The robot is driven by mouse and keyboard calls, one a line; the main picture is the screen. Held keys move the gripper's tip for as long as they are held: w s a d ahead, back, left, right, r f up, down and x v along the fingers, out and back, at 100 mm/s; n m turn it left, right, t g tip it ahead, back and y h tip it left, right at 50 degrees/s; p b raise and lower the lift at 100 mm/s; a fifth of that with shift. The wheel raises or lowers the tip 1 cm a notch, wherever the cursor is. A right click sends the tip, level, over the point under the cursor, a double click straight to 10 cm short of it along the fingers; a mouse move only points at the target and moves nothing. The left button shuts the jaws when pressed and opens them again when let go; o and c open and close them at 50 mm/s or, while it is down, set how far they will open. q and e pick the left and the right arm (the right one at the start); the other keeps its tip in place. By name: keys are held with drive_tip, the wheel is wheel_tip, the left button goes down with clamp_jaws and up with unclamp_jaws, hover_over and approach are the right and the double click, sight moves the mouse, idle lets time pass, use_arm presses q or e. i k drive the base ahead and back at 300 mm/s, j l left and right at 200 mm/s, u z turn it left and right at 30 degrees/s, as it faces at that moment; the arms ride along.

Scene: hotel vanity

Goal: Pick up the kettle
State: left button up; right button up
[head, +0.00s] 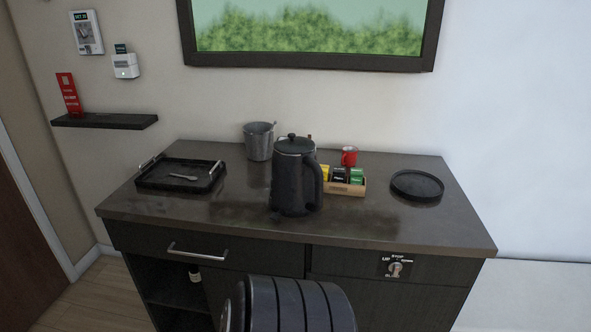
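The kettle (288,180) is black, with a lid and a knob on top. It stands upright near the middle of the vanity top, and its handle (318,186) faces right. Neither of my grippers shows in the head view, so nothing is seen touching the kettle. The kettle's base is not clearly visible against the dark top.
The front strip is clear.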

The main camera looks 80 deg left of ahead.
sight(297, 187)
drive_tip(key=l+u, duration=0.1)
drive_tip(key=u, duration=0.9)
drive_tip(key=l+u, duration=0.15)
drive_tip(key=u, duration=0.35)
drive_tip(key=l+u, duration=0.1)
drive_tip(key=u, duration=0.85)
drive_tip(key=k, duration=0.05)
